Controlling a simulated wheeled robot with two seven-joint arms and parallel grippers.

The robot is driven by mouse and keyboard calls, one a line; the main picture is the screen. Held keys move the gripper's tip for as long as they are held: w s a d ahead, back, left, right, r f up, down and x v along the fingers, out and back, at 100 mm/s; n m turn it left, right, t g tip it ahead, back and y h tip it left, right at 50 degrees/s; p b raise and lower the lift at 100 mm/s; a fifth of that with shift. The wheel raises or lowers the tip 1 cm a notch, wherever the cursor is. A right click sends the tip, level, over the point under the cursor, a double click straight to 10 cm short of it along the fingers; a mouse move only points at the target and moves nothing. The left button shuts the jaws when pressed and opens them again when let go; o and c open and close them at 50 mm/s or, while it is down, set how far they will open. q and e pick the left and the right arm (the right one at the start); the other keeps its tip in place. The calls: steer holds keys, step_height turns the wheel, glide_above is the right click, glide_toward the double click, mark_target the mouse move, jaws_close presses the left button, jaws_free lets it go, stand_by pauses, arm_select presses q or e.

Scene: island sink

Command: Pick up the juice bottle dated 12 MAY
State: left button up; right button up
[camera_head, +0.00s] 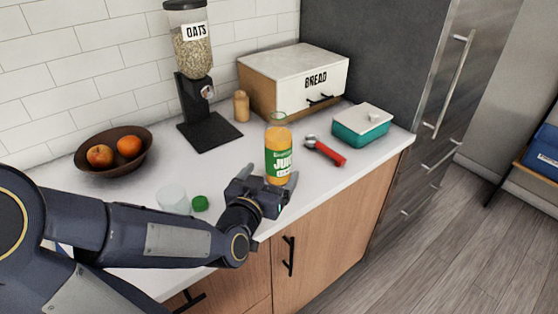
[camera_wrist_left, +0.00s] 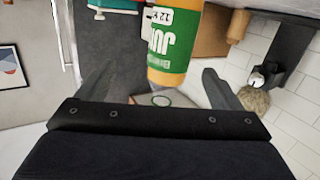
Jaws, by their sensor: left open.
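A juice bottle (camera_head: 278,152) with orange contents and a green label stands upright near the counter's front edge. Its clear neck has no cap on it. In the wrist view the bottle appears between the two fingers, with gaps on both sides. My right gripper is not in view.
A green cap (camera_head: 200,203) and a clear glass (camera_head: 172,200) are left of the gripper. A red-handled tool (camera_head: 329,153) and teal container (camera_head: 363,128) lie right. Behind are the bread box (camera_head: 273,87), oats dispenser (camera_head: 192,50), small wooden jar (camera_head: 241,106) and fruit bowl (camera_head: 136,161).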

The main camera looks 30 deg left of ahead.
mark_target(280, 143)
arm_select(q)
steer(key=shift+t+y, duration=0.4)
steer(key=shift+y, duration=0.3)
steer(key=x, duration=0.8)
steer(key=a+p+x, duration=0.1)
steer(key=x, duration=0.3)
steer(key=shift+r, duration=0.15)
steer(key=shift+c, duration=0.2)
steer(key=c, duration=1)
